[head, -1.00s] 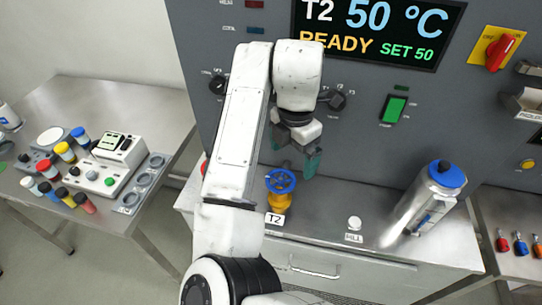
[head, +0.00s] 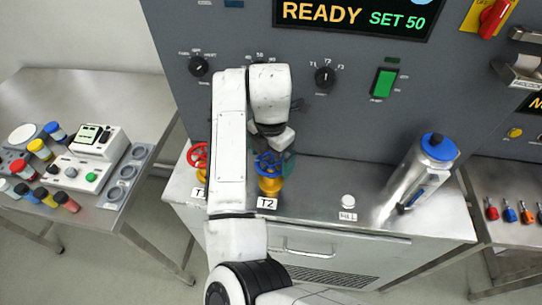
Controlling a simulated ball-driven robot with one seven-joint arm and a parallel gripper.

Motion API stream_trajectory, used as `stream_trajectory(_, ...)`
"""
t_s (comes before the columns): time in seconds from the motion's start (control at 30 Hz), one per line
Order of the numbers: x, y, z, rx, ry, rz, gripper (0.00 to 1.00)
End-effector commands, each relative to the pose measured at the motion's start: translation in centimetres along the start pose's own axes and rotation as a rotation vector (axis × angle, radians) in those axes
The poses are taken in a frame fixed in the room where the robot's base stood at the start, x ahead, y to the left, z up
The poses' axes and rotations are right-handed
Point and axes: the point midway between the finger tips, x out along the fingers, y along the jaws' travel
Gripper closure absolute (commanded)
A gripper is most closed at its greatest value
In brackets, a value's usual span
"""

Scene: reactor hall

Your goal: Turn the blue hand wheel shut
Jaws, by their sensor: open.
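The blue hand wheel (head: 270,164) sits on a yellow valve body (head: 270,185) on the steel cabinet top, behind a label reading T2. One finger shows behind and to the right of the wheel; the other is largely hidden. The fingers are open. I cannot tell whether they touch the rim. A red hand wheel (head: 197,156) stands to the left, partly hidden by my arm.
A steel bottle with a blue cap (head: 424,170) stands on the cabinet top (head: 325,180) to the right. A small white knob (head: 348,201) marked FILL is between. The grey control panel (head: 340,115) rises behind. A side table (head: 60,95) with coloured vials is at left.

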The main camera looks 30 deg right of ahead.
Motion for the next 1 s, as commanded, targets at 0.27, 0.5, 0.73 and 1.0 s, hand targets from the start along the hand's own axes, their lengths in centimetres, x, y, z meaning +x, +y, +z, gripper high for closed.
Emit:
stream_trajectory(0.27,0.49,-0.02,0.02,0.001,-0.001,0.000,0.00)
stream_trajectory(0.5,0.46,-0.02,0.02,0.001,-0.001,0.000,0.15)
stream_trajectory(0.73,0.44,-0.01,0.02,0.001,-0.001,0.000,0.37)
stream_trajectory(1.0,0.39,-0.06,0.06,0.011,-0.002,-0.001,0.46)
